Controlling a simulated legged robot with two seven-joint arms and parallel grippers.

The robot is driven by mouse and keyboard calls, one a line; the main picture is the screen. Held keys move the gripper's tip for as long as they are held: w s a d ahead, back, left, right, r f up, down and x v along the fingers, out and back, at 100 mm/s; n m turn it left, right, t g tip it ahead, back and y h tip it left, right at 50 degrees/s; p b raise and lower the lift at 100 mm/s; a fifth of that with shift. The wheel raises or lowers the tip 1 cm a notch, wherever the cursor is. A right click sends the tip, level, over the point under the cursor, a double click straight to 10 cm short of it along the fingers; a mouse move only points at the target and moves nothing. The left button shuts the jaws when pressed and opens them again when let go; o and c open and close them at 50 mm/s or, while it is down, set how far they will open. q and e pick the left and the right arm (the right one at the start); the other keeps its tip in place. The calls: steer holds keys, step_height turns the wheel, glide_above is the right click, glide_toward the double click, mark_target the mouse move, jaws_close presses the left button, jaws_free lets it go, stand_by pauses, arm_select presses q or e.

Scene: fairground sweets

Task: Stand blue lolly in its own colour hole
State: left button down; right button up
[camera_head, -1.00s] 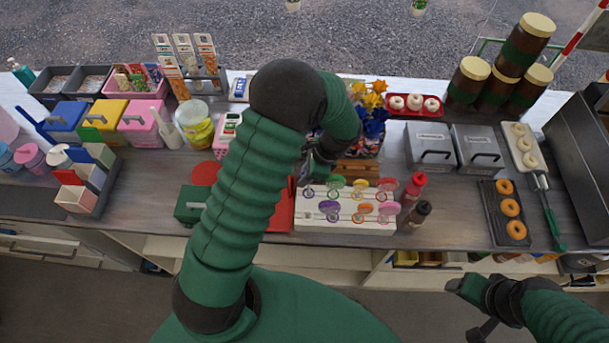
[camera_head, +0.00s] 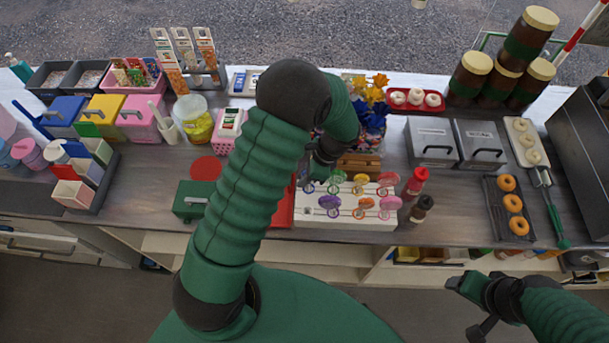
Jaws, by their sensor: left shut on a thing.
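A white lolly stand (camera_head: 345,223) holds several round lollies in two rows, among them green, yellow, pink, purple and orange ones. My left gripper (camera_head: 312,178) is over the back left corner of the stand, partly hidden by my own arm. It is shut on a lolly, which looks to be the blue lolly (camera_head: 308,187), a small blue-violet disc just under the fingers. The lolly's stick and the hole below it are too small to make out. My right gripper (camera_head: 468,305) is low at the right, away from the counter; its jaw opening is unclear.
Red (camera_head: 414,184) and dark (camera_head: 420,211) sauce bottles stand right of the stand. A wooden crate (camera_head: 358,163) is behind it. A green box (camera_head: 189,201) and a red mat (camera_head: 281,211) lie to its left. The counter between the bottles and the doughnut rack (camera_head: 520,229) is clear.

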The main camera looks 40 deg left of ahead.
arm_select(q)
steer(key=shift+f, duration=0.3)
steer(key=c, duration=1.3)
jaws_free()
steer(key=shift+c, duration=0.2)
steer(key=shift+o, duration=0.4)
steer(key=o, duration=0.5)
steer(key=shift+r, duration=0.1)
step_height(320, 180, up, 9)
steer(key=p, duration=0.8)
steer(key=shift+r, duration=0.1)
